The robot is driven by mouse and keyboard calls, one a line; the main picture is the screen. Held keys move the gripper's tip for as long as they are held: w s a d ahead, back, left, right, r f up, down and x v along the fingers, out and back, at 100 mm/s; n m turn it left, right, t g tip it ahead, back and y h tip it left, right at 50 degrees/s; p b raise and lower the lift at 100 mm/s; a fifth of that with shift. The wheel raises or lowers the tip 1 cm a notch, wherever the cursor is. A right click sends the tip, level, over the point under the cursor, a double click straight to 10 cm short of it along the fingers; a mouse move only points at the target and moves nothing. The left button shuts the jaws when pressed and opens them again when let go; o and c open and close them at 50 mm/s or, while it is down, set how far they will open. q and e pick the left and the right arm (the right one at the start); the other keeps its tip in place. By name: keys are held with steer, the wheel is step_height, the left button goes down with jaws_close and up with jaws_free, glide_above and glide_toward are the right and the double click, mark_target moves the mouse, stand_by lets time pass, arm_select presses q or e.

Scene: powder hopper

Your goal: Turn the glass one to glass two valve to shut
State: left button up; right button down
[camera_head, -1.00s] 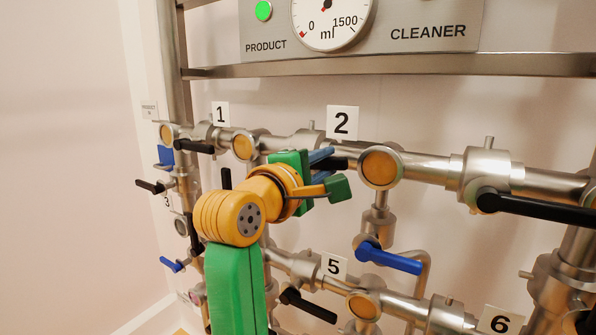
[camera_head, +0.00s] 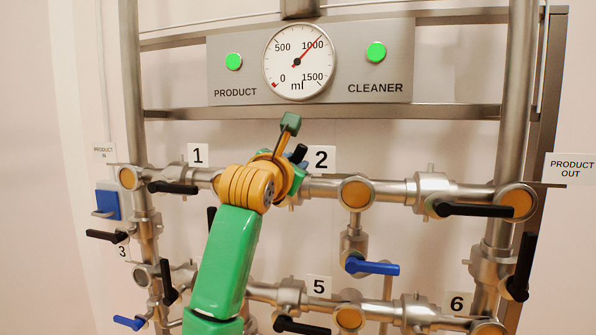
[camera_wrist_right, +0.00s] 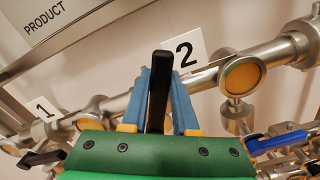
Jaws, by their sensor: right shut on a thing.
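The valve by label 2 sits on the upper pipe. Its black handle (camera_head: 299,153) shows only in part behind my right gripper (camera_head: 296,166) in the head view. In the right wrist view the handle (camera_wrist_right: 158,90) stands upright between the two blue fingers of my right gripper (camera_wrist_right: 158,105), which is shut on it. In the head view the handle points up and slightly right, across the horizontal pipe. The valve's body is mostly hidden behind the gripper and arm. My left gripper is not in view.
Label 2 (camera_head: 318,159) is just right of the gripper. A round sight glass (camera_head: 356,194) is farther right on the pipe. Valve 1's black handle (camera_head: 173,187) lies along the pipe at left. A blue handle (camera_head: 372,267) is below. The gauge (camera_head: 298,62) needle points near 1000.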

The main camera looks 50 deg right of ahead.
steer(key=w+n, duration=0.1)
steer(key=r+n, duration=0.1)
steer(key=shift+w+a+n, duration=0.4)
steer(key=n, duration=0.1)
steer(key=w+n+p, duration=0.1)
steer(key=shift+w+a+r+n, duration=0.1)
steer(key=shift+w+a+n, duration=0.2)
steer(key=shift+a, duration=0.05)
steer(key=shift+w+n, duration=0.1)
steer(key=shift+n, duration=0.4)
stand_by(0.8)
steer(key=c, duration=1)
jaws_free()
steer(key=o, duration=0.3)
steer(key=shift+w+a, duration=0.1)
steer(key=shift+w, duration=0.15)
steer(key=shift+w+a+n, duration=0.15)
steer(key=shift+w+n, duration=0.15)
steer(key=shift+w, duration=0.05)
steer(key=shift+s, duration=0.2)
